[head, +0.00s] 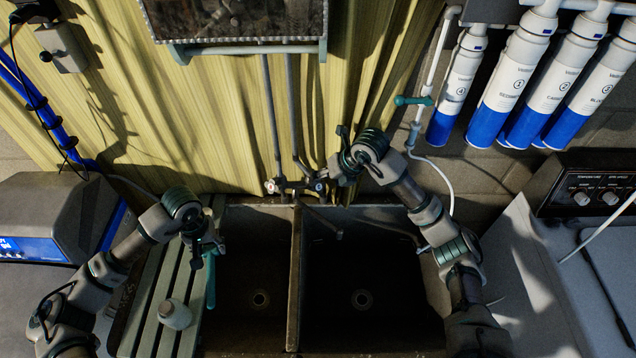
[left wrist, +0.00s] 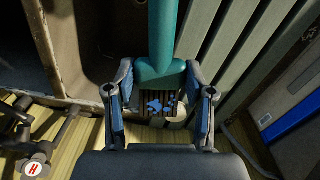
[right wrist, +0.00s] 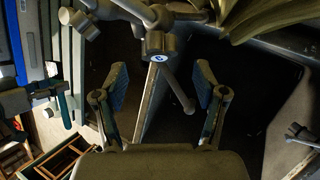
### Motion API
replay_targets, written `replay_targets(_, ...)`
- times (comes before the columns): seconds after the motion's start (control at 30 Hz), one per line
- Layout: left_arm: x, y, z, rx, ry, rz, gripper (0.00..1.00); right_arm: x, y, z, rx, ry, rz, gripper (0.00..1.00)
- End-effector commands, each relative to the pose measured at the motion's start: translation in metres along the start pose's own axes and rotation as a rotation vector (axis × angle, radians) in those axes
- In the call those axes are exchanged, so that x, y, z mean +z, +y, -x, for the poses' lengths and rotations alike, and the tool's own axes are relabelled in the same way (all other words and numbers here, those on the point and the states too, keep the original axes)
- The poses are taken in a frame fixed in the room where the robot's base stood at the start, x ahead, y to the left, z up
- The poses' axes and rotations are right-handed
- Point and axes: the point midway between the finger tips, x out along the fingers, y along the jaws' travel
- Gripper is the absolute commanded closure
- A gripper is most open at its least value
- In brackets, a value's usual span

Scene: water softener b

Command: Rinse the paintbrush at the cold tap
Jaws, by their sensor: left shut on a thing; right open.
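The paintbrush has a teal handle (head: 211,282) and dark bristles with blue paint on them, seen in the left wrist view (left wrist: 160,70). My left gripper (head: 207,246) is shut on it near the bristles, over the left edge of the sink. The cold tap knob (head: 319,186), marked blue, is at the back of the sink; it also shows in the right wrist view (right wrist: 160,46). My right gripper (head: 336,165) is open and empty, close to this knob. The spout (right wrist: 180,92) points down over the right basin.
The hot tap knob (head: 270,187) is left of the cold one. The sink has an empty left basin (head: 255,265) and right basin (head: 365,265). Water filters (head: 512,75) hang at the upper right.

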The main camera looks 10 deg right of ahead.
Motion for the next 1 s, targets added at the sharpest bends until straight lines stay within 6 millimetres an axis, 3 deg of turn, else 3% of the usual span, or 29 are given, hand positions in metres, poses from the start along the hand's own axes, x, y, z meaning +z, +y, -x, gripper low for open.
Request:
replay_targets(0.1, -0.001, 0.000, 0.002, 0.000, 0.000, 0.000, 0.82, -0.001, 0.000, -0.025, 0.001, 0.005, -0.001, 0.29)
replay_targets(0.3, 0.000, 0.000, 0.004, 0.000, 0.001, 0.000, 0.82, -0.001, 0.001, -0.050, 0.001, 0.002, 0.000, 0.29)
replay_targets(0.67, 0.000, 0.000, 0.004, 0.000, 0.001, 0.001, 0.82, 0.000, 0.000, -0.057, 0.000, 0.001, 0.000, 0.29)
replay_targets(0.9, 0.000, 0.000, 0.004, 0.000, 0.001, 0.001, 0.82, 0.000, 0.000, -0.056, 0.000, 0.001, 0.000, 0.86)
replay_targets(1.0, 0.000, 0.000, 0.004, 0.000, 0.001, 0.001, 0.82, 0.000, 0.000, -0.056, -0.001, 0.000, 0.000, 0.89)
